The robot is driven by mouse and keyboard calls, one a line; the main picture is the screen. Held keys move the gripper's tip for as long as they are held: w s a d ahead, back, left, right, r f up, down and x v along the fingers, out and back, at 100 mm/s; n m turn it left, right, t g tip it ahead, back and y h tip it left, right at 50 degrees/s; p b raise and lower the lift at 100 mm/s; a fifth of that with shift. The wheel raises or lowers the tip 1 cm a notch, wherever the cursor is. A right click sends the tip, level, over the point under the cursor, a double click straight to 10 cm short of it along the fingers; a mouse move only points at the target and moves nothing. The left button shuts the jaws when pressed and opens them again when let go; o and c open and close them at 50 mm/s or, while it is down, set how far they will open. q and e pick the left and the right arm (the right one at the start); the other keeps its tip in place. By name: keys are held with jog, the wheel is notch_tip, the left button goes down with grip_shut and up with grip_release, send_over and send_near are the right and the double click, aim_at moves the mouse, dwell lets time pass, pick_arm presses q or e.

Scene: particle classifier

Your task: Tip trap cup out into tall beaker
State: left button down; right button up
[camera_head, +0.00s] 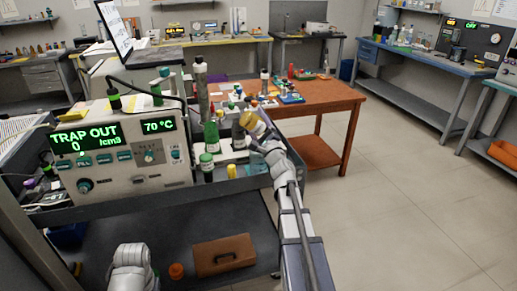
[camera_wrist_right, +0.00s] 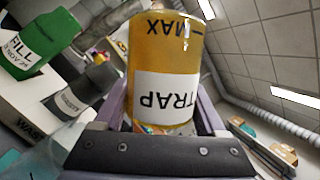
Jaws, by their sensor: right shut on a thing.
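The trap cup (camera_head: 252,122) is amber-yellow and tilted, held up over the right part of the bench shelf. In the right wrist view the cup (camera_wrist_right: 165,50) shows "TRAP" and "MAX" upside down. My right gripper (camera_wrist_right: 165,115) is shut around it. Some small coloured bits show near the cup's lower end. A tall grey cylinder (camera_head: 203,92) with a pale top stands behind, left of the cup. A shorter grey labelled container (camera_wrist_right: 82,92) is beside the cup in the wrist view. I cannot tell which is the tall beaker. My left gripper is out of view; only its arm shows.
A machine (camera_head: 125,150) reading "TRAP OUT 0" and "70 °C" fills the left. A green "FILL" bottle (camera_wrist_right: 40,42) and a small green bottle (camera_head: 206,167) stand close to the cup. A brown table (camera_head: 330,95) is behind. The floor at right is clear.

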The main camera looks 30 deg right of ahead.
jog(key=shift+d, duration=0.1)
dwell(0.9)
jog(key=shift+a+r+n+y+p, duration=0.15)
jog(key=shift+n+y+p, duration=0.1)
jog(key=shift+n, duration=0.3)
jog(key=shift+a+r+n+y+p, duration=0.15)
jog(key=shift+n+y+p, duration=0.1)
jog(key=shift+n, duration=0.3)
jog(key=n, duration=0.1)
jog(key=a+f+n+y, duration=0.1)
jog(key=n, duration=0.1)
jog(key=shift+w+f, duration=0.15)
jog(key=shift+f, duration=0.05)
jog(key=shift+f+n+g+y+b, duration=0.3)
jog(key=shift+f+n+b, duration=0.05)
jog(key=shift+n+b, duration=0.15)
jog(key=w+a+f+n+g+p, duration=0.1)
jog(key=a+f+n+g+p, duration=0.1)
jog(key=n, duration=0.8)
jog(key=w+a+f+n+g+p, duration=0.1)
jog(key=a+f+n+g+p, duration=0.1)
jog(key=a+n+g+p, duration=0.2)
jog(key=shift+w+a+f+n+p, duration=0.25)
jog(key=shift+a+n+p, duration=0.7)
jog(key=shift+a+n, duration=1.7)
